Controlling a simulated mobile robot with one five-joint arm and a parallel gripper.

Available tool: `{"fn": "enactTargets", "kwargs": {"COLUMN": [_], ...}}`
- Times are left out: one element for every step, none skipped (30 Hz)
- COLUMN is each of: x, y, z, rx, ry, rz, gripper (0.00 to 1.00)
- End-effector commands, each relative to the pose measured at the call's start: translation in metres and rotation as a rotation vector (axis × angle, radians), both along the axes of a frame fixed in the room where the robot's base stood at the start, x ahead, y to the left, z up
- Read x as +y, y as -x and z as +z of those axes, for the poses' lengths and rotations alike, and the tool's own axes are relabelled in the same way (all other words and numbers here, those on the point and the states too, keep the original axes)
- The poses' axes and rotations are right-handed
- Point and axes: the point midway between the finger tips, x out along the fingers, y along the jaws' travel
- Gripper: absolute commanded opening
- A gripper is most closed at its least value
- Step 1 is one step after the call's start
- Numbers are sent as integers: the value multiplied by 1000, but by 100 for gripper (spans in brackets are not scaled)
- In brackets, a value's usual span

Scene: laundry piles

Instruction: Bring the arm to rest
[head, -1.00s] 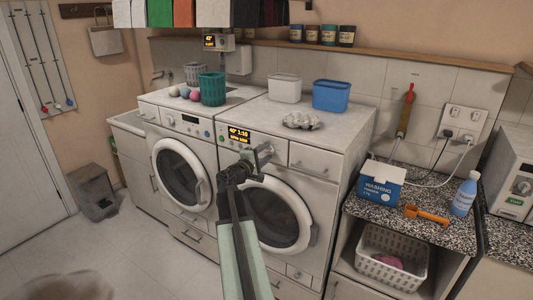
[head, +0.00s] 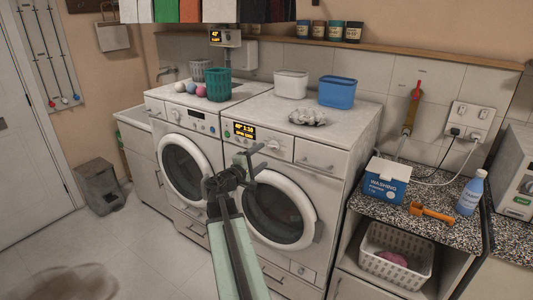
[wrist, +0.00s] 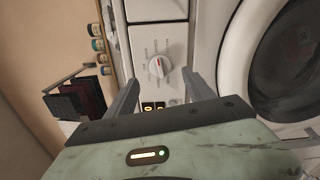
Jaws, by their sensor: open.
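My gripper (head: 256,161) is in front of the right washing machine (head: 322,178), near its control panel, in the head view. In the wrist view my gripper (wrist: 162,76) has its two fingers spread apart with nothing between them. Beyond the fingers is a round dial (wrist: 157,66) on a light panel. The gap between fingertips and panel is hard to judge.
A second washing machine (head: 183,165) stands to the left. Teal basket (head: 218,84), blue tub (head: 337,92) and white tub (head: 291,84) sit on top. A washing powder box (head: 387,181) and bottle (head: 471,192) stand on the right counter. The floor at left is mostly clear.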

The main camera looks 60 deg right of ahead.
Motion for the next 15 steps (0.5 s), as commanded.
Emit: {"fn": "enactTargets", "kwargs": {"x": [3, 4, 3, 3, 3, 3, 3, 3, 3, 3, 3, 3, 3, 3, 5], "y": [0, 0, 0, 0, 0, 0, 0, 0, 0, 0, 0, 0, 0, -1, -4], "z": [0, 0, 0, 0, 0, 0, 0, 0, 0, 0, 0, 0, 0, 0, 1], "rx": [0, 0, 0, 0, 0, 0, 0, 0, 0, 0, 0, 0, 0, 0, 0], "ry": [0, 0, 0, 0, 0, 0, 0, 0, 0, 0, 0, 0, 0, 0, 0], "rz": [1, 0, 0, 0, 0, 0, 0, 0, 0, 0, 0, 0, 0, 1, 6], "gripper": [62, 62, 62, 62, 62, 62, 62, 62, 62, 62, 62, 62, 62, 62, 62]}}
